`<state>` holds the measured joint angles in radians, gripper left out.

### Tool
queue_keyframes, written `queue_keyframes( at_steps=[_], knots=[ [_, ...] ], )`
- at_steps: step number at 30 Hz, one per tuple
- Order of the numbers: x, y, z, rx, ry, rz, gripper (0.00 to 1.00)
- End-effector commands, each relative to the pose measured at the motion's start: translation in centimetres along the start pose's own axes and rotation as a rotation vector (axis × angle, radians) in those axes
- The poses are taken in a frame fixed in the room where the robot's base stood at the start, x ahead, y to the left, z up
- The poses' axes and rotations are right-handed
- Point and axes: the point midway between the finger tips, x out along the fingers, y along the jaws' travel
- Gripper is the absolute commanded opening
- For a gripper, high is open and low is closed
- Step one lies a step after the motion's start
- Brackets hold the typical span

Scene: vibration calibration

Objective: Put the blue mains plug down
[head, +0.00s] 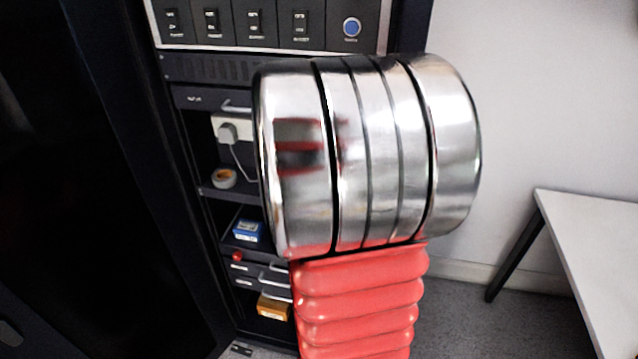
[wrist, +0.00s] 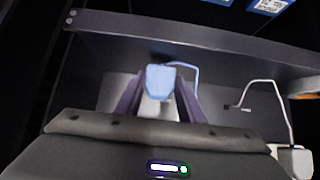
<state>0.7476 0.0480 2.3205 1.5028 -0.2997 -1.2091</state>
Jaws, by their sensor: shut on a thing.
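The blue mains plug (wrist: 160,79) is between the two fingers of my gripper (wrist: 158,88) in the wrist view. My gripper is shut on it. A light blue cable loops from the plug to the right. The plug is in front of a dark shelf (wrist: 215,72) with a raised edge; I cannot tell whether it touches the shelf. In the head view my own arm fills the middle and hides the gripper and the blue plug.
A tape roll (head: 224,178) lies on a shelf. A blue box (head: 247,230) and an orange box (head: 272,306) sit lower. A white table (head: 590,235) stands right.

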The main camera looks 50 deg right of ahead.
Motion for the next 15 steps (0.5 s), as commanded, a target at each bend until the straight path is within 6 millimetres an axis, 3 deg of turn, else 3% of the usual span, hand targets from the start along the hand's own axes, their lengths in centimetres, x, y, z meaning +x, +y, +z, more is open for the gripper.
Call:
queue_keyframes(
  at_steps=[15],
  knots=[
    [0.52,0.17,0.51,0.001,-0.001,0.003,0.0]
  ],
)
